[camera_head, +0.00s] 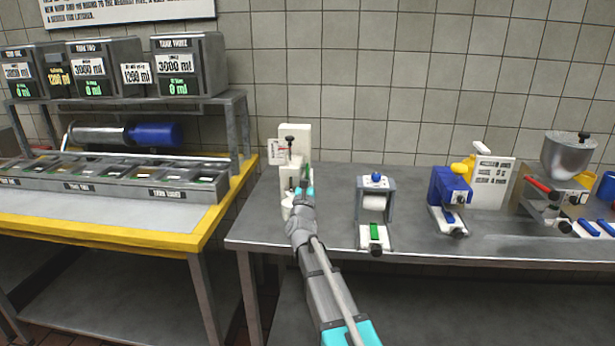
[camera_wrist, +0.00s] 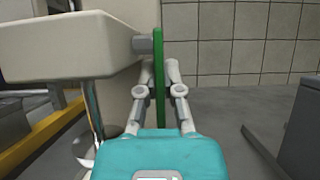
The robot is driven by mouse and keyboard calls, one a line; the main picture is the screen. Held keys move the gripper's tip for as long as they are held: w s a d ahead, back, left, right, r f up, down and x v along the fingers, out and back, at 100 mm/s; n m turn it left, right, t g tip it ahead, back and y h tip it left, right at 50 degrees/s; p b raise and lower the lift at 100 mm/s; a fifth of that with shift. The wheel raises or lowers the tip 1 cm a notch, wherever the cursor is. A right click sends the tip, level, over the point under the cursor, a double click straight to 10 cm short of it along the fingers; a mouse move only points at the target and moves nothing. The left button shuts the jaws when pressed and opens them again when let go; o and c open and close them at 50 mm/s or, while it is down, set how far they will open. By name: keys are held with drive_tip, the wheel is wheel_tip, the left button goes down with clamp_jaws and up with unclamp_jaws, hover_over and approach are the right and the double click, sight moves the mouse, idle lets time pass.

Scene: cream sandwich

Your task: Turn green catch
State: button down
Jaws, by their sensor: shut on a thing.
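The green catch (camera_wrist: 158,70) is a thin upright green bar in the wrist view, beside the cream body of a machine and joined to it by a short grey stub. My gripper (camera_wrist: 159,72) has its two grey fingers shut on the lower part of the catch. In the head view my gripper (camera_head: 305,183) reaches the right side of the cream machine (camera_head: 297,140) on the grey table. A small piece of the green catch (camera_head: 308,170) shows there above my fingers. My arm hides part of the machine's base.
On the same grey table (camera_head: 410,220) stand a roll device with a green tab (camera_head: 375,212), a blue device (camera_head: 447,188) and a steel hopper machine (camera_head: 568,155). A yellow-edged table (camera_head: 140,238) with bins is at left. The tiled wall is behind.

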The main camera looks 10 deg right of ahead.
drive_tip(key=c, duration=0.8)
unclamp_jaws()
drive_tip(key=shift+s+r+g+p, duration=0.15)
drive_tip(key=shift+g+p, duration=0.25)
drive_tip(key=shift+p, duration=0.3)
drive_tip(key=shift+s+g+p, duration=0.1)
drive_tip(key=shift+g+p, duration=0.2)
drive_tip(key=shift+p, duration=0.25)
drive_tip(key=shift+s+a+g+y+p, duration=0.15)
drive_tip(key=shift+g+y+p, duration=0.35)
drive_tip(key=shift+p, duration=0.55)
drive_tip(key=shift+s+a+r+g+y+p, duration=0.1)
drive_tip(key=shift+s+g+y+p, duration=0.1)
drive_tip(key=shift+g+p, duration=0.9)
drive_tip(key=shift+s+g+y+p, duration=0.2)
drive_tip(key=shift+g+p, duration=0.3)
drive_tip(key=shift+p, duration=1.05)
